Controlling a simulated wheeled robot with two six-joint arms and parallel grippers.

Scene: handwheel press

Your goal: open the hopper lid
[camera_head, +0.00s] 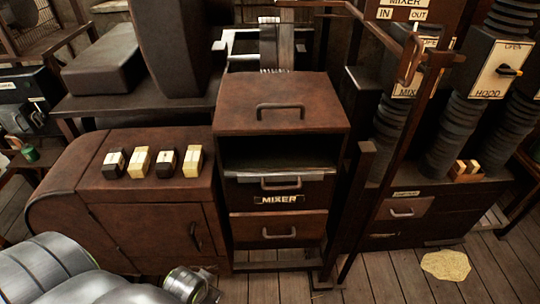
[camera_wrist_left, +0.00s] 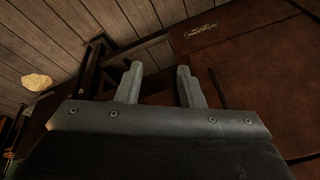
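A brown lid (camera_head: 270,95) with a dark bar handle (camera_head: 280,108) tops the cabinet labelled MIXER; I take it for the hopper lid. It lies down over the cabinet, with a dark opening (camera_head: 275,153) in the front below it. My left arm shows at the lower left of the head view, away from the lid. My left gripper (camera_wrist_left: 159,85) shows in the left wrist view, its two fingers apart with nothing between them. A brown panel with a small handle (camera_wrist_left: 200,31) lies beyond it. My right gripper is not in view.
A brown rounded cabinet (camera_head: 150,192) with several black and cream blocks on top stands left of the mixer. A dark metal post and lever (camera_head: 400,140) rise at its right. A HOOD switch panel (camera_head: 499,70) stands further right. A yellow patch (camera_head: 446,265) lies on the plank floor.

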